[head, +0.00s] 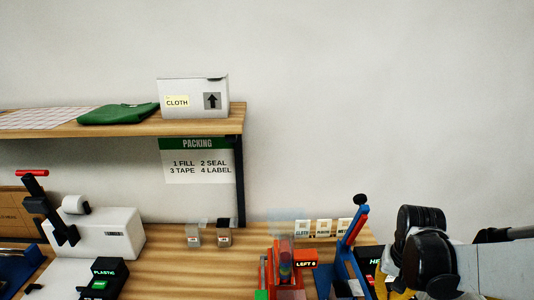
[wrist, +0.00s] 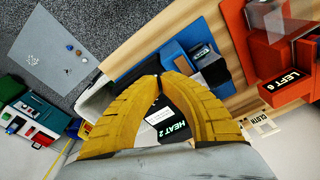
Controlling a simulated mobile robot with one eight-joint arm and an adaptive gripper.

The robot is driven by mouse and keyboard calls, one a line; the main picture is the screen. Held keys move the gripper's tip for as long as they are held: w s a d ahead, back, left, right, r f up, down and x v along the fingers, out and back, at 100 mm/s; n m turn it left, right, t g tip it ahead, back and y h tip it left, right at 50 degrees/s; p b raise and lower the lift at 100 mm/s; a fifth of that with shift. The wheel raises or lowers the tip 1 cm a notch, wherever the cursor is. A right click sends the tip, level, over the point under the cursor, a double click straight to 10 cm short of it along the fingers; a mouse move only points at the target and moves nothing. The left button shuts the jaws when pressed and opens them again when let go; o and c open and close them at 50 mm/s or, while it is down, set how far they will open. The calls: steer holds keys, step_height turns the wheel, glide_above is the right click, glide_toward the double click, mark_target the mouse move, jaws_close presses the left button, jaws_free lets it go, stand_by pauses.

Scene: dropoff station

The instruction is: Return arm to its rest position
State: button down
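My arm (head: 428,258) is at the lower right of the head view, its dark joints in front of the wall and the bench's right end. In the wrist view, the two yellow fingers of my gripper (wrist: 158,78) curve together and their tips meet. Nothing is seen held between them. A dark block with a "HEAT 2" label (wrist: 172,127) shows behind the fingers. The gripper is mostly hidden in the head view. I cannot tell its height above the bench.
The wooden bench (head: 165,262) carries a white machine (head: 103,235), a red "LEFT 6" station (head: 290,270) and a blue lever press (head: 350,245) close to my arm. A shelf (head: 120,126) holds a "CLOTH" box (head: 193,98). The upper right wall area is clear.

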steer(key=s+a+r+n+t+b, duration=0.4)
steer(key=s+a+r+t+b, duration=0.1)
steer(key=s+a, duration=0.5)
steer(key=shift+s+a+r+n+t, duration=0.3)
steer(key=shift+a+t, duration=0.1)
steer(key=shift+t, duration=0.1)
steer(key=shift+d, duration=0.1)
stand_by(0.5)
